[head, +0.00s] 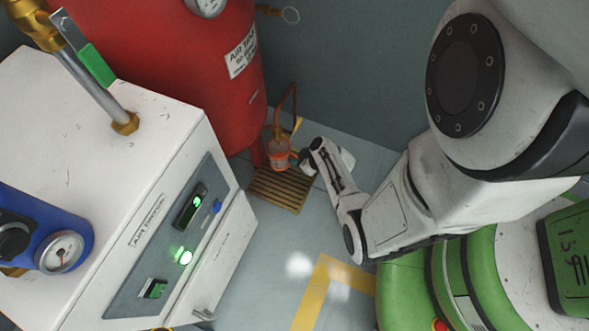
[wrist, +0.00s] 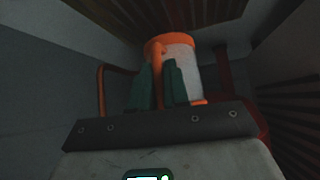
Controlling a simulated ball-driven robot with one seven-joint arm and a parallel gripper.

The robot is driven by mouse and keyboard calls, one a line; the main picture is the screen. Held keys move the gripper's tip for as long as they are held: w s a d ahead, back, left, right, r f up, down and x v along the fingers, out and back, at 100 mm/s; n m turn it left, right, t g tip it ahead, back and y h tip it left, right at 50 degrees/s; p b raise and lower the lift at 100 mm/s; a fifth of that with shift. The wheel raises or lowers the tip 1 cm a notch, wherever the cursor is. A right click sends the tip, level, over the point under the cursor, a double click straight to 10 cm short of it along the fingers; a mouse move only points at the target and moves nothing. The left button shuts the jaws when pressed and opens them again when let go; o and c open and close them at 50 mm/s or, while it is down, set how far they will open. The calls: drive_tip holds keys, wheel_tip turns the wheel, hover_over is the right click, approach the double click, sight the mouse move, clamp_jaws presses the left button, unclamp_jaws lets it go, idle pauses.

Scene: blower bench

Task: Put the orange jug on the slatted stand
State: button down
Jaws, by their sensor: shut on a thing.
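The orange jug (head: 279,157), with a pale, see-through body, shows in the head view over the far end of the slatted stand (head: 278,191). I cannot tell whether it touches the slats. The stand is a low brown wooden grate on the floor. My gripper (head: 301,160) is at the jug's right side. In the wrist view the green fingers (wrist: 160,88) are shut on the jug's orange handle, and the jug (wrist: 182,62) stands beyond them with an orange band at each end. The jug hides part of the stand's far end.
The red air tank (head: 170,60) stands behind and left of the stand, with a bent copper pipe (head: 293,100) coming down close to the jug. The white air dryer cabinet (head: 120,180) is at the left. Floor with yellow tape (head: 315,290) is open in front.

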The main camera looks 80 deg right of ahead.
drive_tip(key=shift+f+b, duration=1.3)
drive_tip(key=shift+f, duration=1.35)
drive_tip(key=shift+f+b, duration=0.25)
drive_tip(key=shift+b, duration=0.05)
drive_tip(key=c, duration=1.1)
unclamp_jaws()
drive_tip(key=shift+r, duration=0.1)
